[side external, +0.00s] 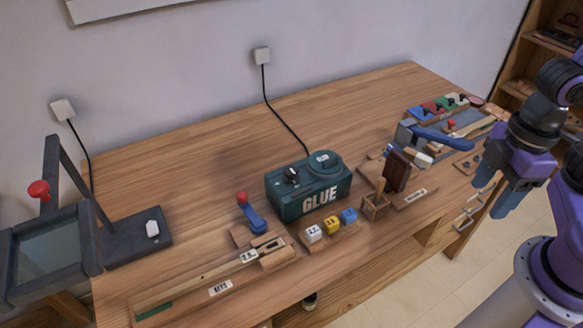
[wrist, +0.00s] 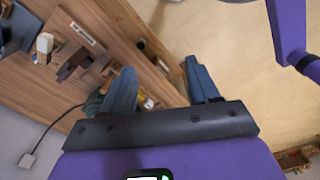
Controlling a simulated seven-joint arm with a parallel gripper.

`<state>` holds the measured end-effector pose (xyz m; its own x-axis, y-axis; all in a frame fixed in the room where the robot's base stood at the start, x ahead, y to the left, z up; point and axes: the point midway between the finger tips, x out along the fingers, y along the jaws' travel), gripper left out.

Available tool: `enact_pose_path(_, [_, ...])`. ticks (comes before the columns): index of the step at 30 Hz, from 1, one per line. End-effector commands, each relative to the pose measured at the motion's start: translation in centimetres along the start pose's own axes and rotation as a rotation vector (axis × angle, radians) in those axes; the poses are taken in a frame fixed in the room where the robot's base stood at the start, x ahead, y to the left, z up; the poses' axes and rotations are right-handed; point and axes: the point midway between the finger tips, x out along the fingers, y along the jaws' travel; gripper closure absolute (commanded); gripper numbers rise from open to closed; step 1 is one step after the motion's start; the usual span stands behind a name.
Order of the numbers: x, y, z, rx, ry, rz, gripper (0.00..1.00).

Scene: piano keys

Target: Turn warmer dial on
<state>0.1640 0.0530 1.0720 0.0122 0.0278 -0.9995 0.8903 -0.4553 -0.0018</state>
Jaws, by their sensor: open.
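The glue warmer (side external: 288,208) is a dark green box marked GLUE, standing on the wooden workbench. A small dark dial (side external: 291,175) sits on its top at the left, beside a round glue pot (side external: 325,165). The dial's setting is too small to read. My gripper (side external: 494,190) is open and empty, off the bench's right front side and well to the right of the warmer. In the wrist view, my gripper (wrist: 160,68) shows two parted blue fingers. The left finger covers most of the warmer there, and the dial cannot be made out.
Number blocks (side external: 332,226) stand before the warmer. A wooden key jig (side external: 215,280) lies at front left, and a dark press (side external: 50,240) stands at far left. Tools and a blue-handled device (side external: 440,137) crowd the right. The bench behind the warmer is clear except for a cord (side external: 285,122).

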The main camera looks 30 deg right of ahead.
Motion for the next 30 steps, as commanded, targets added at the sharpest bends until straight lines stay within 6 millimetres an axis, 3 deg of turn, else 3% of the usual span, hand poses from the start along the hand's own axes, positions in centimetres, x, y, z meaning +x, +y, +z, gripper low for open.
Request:
enact_pose_path(5, [-0.4,0.8,-2.5,-0.001,0.020,-0.019,0.36])
enact_pose_path(11, [-1.3,4.1,-9.5,-0.016,0.090,-0.061,0.36])
enact_pose_path(17, [-1.8,9.5,-16.4,-0.036,0.183,-0.077,0.36])
enact_pose_path(21, [-1.8,14.2,-20.4,-0.050,0.253,-0.068,0.36])
enact_pose_path(27, [-1.5,20.2,-23.9,-0.068,0.331,-0.036,0.36])
enact_pose_path(30, [-1.4,22.0,-24.7,-0.074,0.351,-0.023,0.36])
